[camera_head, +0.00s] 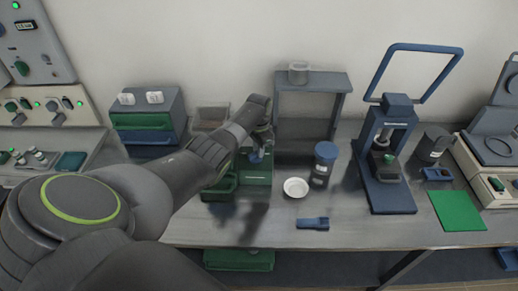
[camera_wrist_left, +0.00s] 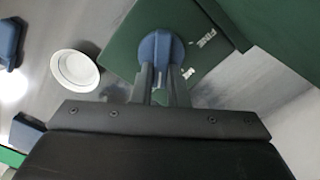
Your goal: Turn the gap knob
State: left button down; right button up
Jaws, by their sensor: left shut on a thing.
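My left gripper (camera_head: 262,146) reaches in from the left to a green device on the bench (camera_head: 256,178). In the left wrist view, a round blue knob (camera_wrist_left: 162,45) sits on the device's green face (camera_wrist_left: 140,22). The two fingers of my left gripper (camera_wrist_left: 162,72) are close together on the knob, one at each side of its lower part. The knob shows only partly in the head view, behind the fingers (camera_head: 256,158). My right gripper is in neither view.
A white dish (camera_head: 296,187) and a blue-lidded jar (camera_head: 324,163) stand right of the device. A grey shelf stand (camera_head: 312,82) is behind. A blue press (camera_head: 388,165) stands farther right. The bench front near the small blue item (camera_head: 313,223) is mostly clear.

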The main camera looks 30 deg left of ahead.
pick_arm(q)
jog(key=n, duration=0.3)
jog(key=n+p, duration=0.1)
jog(key=n, duration=0.1)
jog(key=shift+a, duration=0.3)
jog(key=n, duration=0.2)
jog(key=n+p, duration=0.1)
jog(key=n, duration=0.2)
jog(key=shift+a+n, duration=0.3)
jog(key=c, duration=1.4)
grip_release()
jog(key=shift+c, duration=0.2)
